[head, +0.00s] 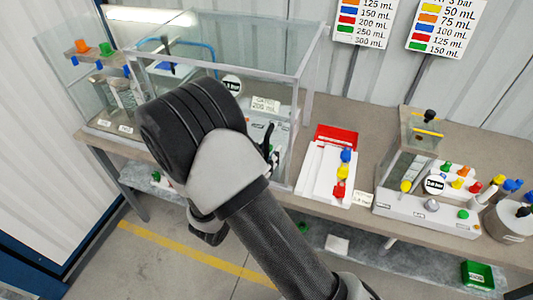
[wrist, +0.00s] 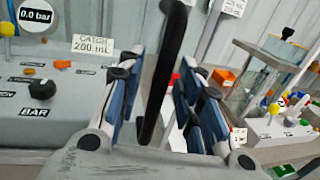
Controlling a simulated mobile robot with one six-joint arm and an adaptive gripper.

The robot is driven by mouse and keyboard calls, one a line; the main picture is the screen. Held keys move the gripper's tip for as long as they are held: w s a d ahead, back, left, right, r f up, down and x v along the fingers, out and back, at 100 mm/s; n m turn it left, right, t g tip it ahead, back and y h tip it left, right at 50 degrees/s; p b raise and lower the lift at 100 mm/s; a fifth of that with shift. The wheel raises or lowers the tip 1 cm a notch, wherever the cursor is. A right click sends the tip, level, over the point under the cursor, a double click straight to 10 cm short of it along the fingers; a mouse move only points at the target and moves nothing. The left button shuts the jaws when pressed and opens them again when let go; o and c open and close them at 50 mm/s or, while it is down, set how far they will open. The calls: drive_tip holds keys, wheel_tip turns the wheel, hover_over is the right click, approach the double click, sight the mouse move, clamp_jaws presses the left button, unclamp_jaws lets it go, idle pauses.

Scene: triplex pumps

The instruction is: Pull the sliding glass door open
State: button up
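The glass enclosure with a pale metal frame (head: 307,62) stands on the bench in the head view. Its clear front pane is partly covered by my arm, and I cannot make out how far the door stands open. In the wrist view a black bar handle (wrist: 166,60) runs upright, slightly tilted, between the two fingers of my gripper (wrist: 160,78). The fingers are apart, with gaps visible on both sides of the handle, so my gripper is open around it. In the head view my gripper is mostly hidden behind my own arm.
Inside the enclosure is a grey pump unit with a "CATCH 200 mL" label (wrist: 94,45) and a black knob (wrist: 41,89). To the right stand a red-and-white tray (head: 327,165) and a smaller glass-boxed unit (head: 425,208). The floor in front (head: 165,262) is clear.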

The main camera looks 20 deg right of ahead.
drive_tip(key=shift+s, duration=0.1)
drive_tip(key=v, duration=1.2)
drive_tip(key=shift+d, duration=0.1)
drive_tip(key=s+d+r+m+g+y, duration=0.3)
drive_tip(key=s+d+r+m+g, duration=0.4)
drive_tip(key=s+d+m+g, duration=0.7)
drive_tip(key=s+a+r+m+t+y, duration=0.4)
drive_tip(key=a+r+m+t+y, duration=0.2)
drive_tip(key=m+y, duration=0.4)
drive_tip(key=a+r+m, duration=0.1)
drive_tip(key=m, duration=0.1)
drive_tip(key=shift+m+t, duration=0.3)
